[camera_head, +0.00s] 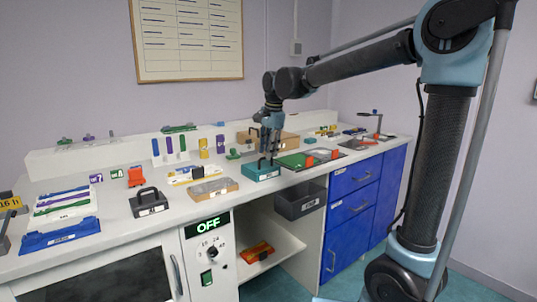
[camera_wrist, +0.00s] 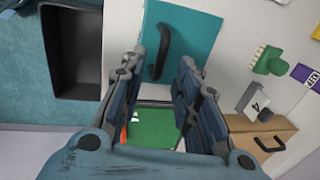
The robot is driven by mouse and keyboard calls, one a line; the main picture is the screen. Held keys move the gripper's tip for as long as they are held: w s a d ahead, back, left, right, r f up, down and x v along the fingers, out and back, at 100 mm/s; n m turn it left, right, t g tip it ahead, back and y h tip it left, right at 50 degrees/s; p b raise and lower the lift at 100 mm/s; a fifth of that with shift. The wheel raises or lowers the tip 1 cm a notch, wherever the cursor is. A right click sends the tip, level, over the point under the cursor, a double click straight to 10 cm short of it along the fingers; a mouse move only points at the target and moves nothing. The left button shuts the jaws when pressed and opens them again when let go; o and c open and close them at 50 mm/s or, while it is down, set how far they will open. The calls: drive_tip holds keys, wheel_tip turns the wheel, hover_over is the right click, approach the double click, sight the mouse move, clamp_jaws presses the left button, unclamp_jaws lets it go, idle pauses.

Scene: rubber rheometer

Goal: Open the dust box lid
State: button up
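A teal box (camera_head: 262,174) with a black handle on its lid stands near the front edge of the bench; its label is too small to read. In the wrist view its teal lid (camera_wrist: 190,38) and the black handle (camera_wrist: 163,52) show in front of my gripper. My gripper (camera_head: 268,152) points down just above this box. In the wrist view my gripper (camera_wrist: 164,68) has its two fingers apart, with the handle between or just beyond the tips. I cannot tell if they touch it. Nothing is gripped.
A green mat (camera_head: 308,158) with orange pieces lies right of the box. A clear-topped tray (camera_head: 213,188) and a dark handled box (camera_head: 149,202) stand left. A wooden handled box (camera_head: 284,141) is behind. A dark open bin (camera_head: 300,200) hangs below the bench edge.

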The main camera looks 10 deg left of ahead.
drive_tip(key=shift+w+a+f, duration=0.1)
drive_tip(key=shift+a+f, duration=0.05)
drive_tip(key=shift+f, duration=0.75)
clamp_jaws()
